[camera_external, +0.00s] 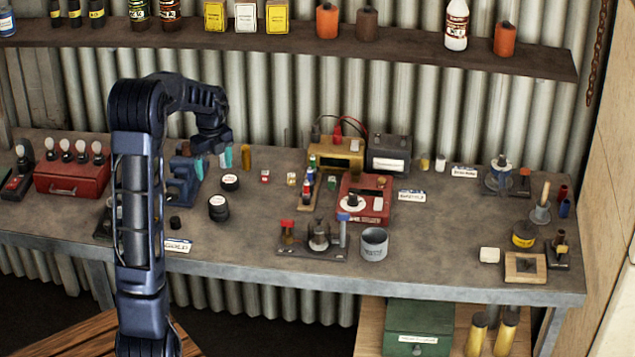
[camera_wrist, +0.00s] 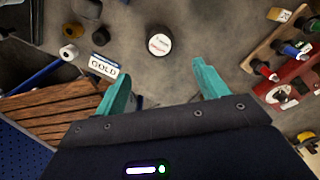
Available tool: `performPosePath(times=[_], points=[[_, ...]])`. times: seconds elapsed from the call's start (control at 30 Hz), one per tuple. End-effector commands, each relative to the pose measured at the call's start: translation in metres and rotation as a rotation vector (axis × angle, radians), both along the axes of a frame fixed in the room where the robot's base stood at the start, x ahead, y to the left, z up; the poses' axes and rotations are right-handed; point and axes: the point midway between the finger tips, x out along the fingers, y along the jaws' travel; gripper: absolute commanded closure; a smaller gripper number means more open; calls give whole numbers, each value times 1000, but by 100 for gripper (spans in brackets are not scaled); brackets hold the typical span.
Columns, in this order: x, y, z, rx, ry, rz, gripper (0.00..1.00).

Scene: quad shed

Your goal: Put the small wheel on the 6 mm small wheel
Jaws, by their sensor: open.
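Two dark round wheel-like pieces with white printed tops, (camera_external: 230,182) and (camera_external: 218,207), lie on the bench in the external view. The nearer one looks taller, perhaps stacked. Their print is too small to read, so I cannot tell which is the 6 mm small wheel. The wrist view shows one such white-topped round piece (camera_wrist: 158,41) beyond my fingertips, between their lines. My gripper (camera_external: 236,157) is above the bench, behind these pieces in the external view. Its teal fingers (camera_wrist: 160,72) are apart with nothing held between them.
A small black cylinder (camera_external: 175,222) and a GOLD label (camera_external: 177,245) are near the front edge. A blue stand (camera_external: 180,188) is left of my gripper. Right are a bottle rack (camera_external: 308,190), a red box (camera_external: 366,199) and a grey cup (camera_external: 374,243).

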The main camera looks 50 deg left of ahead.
Motion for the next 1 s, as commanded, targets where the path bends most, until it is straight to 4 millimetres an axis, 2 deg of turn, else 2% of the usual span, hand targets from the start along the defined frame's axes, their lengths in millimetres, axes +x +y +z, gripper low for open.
performPosePath(times=[0.07, 0.17, 0.27, 0.53, 0.77, 1.0], points=[[1, -3, 2, 2, -2, 6, 28], [4, -19, 14, 12, -9, 38, 28], [7, -50, 32, 27, -24, 109, 28], [0, -155, 88, 57, -90, 379, 28], [-25, -238, 122, 49, -161, 612, 28], [-65, -314, 145, 4, -235, 856, 28]])
